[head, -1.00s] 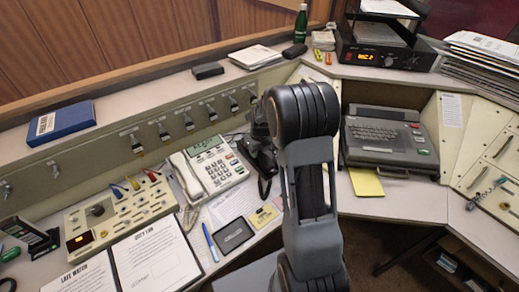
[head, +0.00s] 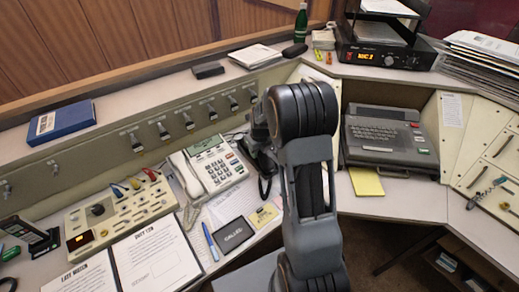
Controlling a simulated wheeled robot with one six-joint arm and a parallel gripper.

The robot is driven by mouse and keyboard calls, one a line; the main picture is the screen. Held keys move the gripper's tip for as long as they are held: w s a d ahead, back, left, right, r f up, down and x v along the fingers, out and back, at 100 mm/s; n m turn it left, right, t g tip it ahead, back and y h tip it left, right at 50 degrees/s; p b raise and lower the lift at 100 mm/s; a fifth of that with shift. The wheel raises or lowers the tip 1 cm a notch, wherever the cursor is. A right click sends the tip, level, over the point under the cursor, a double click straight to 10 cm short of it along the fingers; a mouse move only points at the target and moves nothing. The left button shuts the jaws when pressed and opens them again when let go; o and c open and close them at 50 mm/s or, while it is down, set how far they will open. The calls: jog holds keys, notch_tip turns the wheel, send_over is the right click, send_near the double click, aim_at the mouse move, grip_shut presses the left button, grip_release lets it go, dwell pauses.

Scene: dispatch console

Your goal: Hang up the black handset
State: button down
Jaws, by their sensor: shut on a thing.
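My arm stands in the middle of the head view and covers much of the spot behind it. Only a dark part of my gripper (head: 259,130) shows at the left of the arm's big joint; its fingertips are mostly hidden. It is shut on the black handset (head: 261,157), which shows partly just below, beside the arm. A dark cord hangs below it. The black telephone's cradle cannot be told apart clearly here, and whether the handset touches it is hidden.
A white desk phone (head: 213,168) with its own handset stands close on the left. In front lie a small black display reading "CALLED" (head: 231,234), a yellow note (head: 263,215) and a blue pen (head: 210,242). A grey keyboard terminal (head: 388,140) stands right of my arm.

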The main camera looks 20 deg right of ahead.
jog(key=shift+c, duration=1.2)
grip_release()
jog(key=shift+r, duration=0.15)
jog(key=shift+s+d+r+p, duration=0.1)
jog(key=shift+s+r+p, duration=0.1)
jog(key=shift+r+p, duration=0.85)
jog(key=shift+s+a+r+p, duration=0.1)
jog(key=shift+s+r+p, duration=0.1)
jog(key=shift+r+p, duration=0.85)
jog(key=shift+s+d+r+p, duration=0.1)
jog(key=shift+s+r+p, duration=0.1)
jog(key=shift+r+p, duration=0.8)
jog(key=shift+r+b, duration=0.2)
jog(key=shift+b, duration=0.1)
